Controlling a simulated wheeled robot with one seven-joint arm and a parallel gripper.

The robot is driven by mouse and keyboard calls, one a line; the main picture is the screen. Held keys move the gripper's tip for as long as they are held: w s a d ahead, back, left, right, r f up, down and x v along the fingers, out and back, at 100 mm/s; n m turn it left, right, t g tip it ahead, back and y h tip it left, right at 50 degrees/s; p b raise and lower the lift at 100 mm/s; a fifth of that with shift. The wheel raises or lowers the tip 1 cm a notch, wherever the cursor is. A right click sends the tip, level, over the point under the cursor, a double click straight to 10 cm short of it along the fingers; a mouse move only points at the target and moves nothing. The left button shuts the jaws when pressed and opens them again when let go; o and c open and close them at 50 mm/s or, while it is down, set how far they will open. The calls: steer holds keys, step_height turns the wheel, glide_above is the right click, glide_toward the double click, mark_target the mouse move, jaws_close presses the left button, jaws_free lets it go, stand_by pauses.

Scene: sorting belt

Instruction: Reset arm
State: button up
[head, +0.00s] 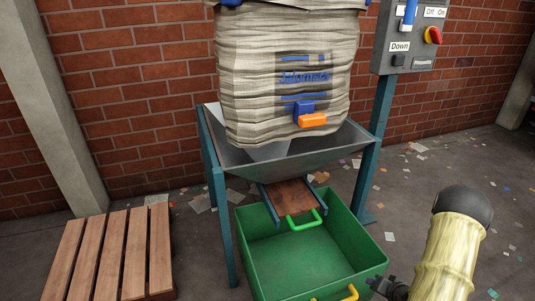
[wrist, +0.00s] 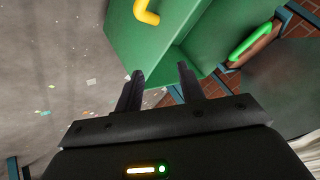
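My gripper (wrist: 160,85) shows in the wrist view with its two black fingers apart and nothing between them. In the head view, my arm comes in at the lower right, and part of my gripper (head: 385,287) shows beside the right front corner of the green bin. The green bin (head: 350,232) is empty inside as far as I can see. It has a yellow handle (head: 349,293) at the front. In the wrist view, the green bin (wrist: 165,45) and its yellow handle (wrist: 146,13) lie beyond my fingertips.
A large woven bag (head: 285,70) hangs over a grey metal hopper (head: 300,158) on blue legs. A chute with a green handle (head: 303,221) slopes toward the bin. A control box (head: 412,38) stands at right. A wooden pallet (head: 115,255) lies at left. Paper scraps litter the floor.

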steer(key=a+r+n+g+h, duration=0.15)
steer(key=a+r, duration=0.25)
steer(key=r, duration=0.4)
steer(key=a+r+n+g+h, duration=0.1)
steer(key=a+r+n, duration=0.1)
steer(key=a+r, duration=0.45)
steer(key=s+a+r+n+g+y+p, duration=0.1)
steer(key=s+a+r+n+g, duration=0.2)
steer(key=s+a+r, duration=0.9)
steer(key=w+p+v, duration=0.2)
steer(key=p+v, duration=0.9)
steer(key=w+d+r+p+v, duration=0.1)
steer(key=w+p+v, duration=0.2)
steer(key=p+v, duration=0.8)
steer(key=w+r+p+v, duration=0.1)
steer(key=w+p+v, duration=0.2)
steer(key=p+v, duration=0.9)
steer(key=shift+s+d+p, duration=0.2)
steer(key=shift+d+p, duration=0.05)
steer(key=shift+p, duration=0.05)
steer(key=shift+w+a+m, duration=0.1)
steer(key=shift+m, duration=0.15)
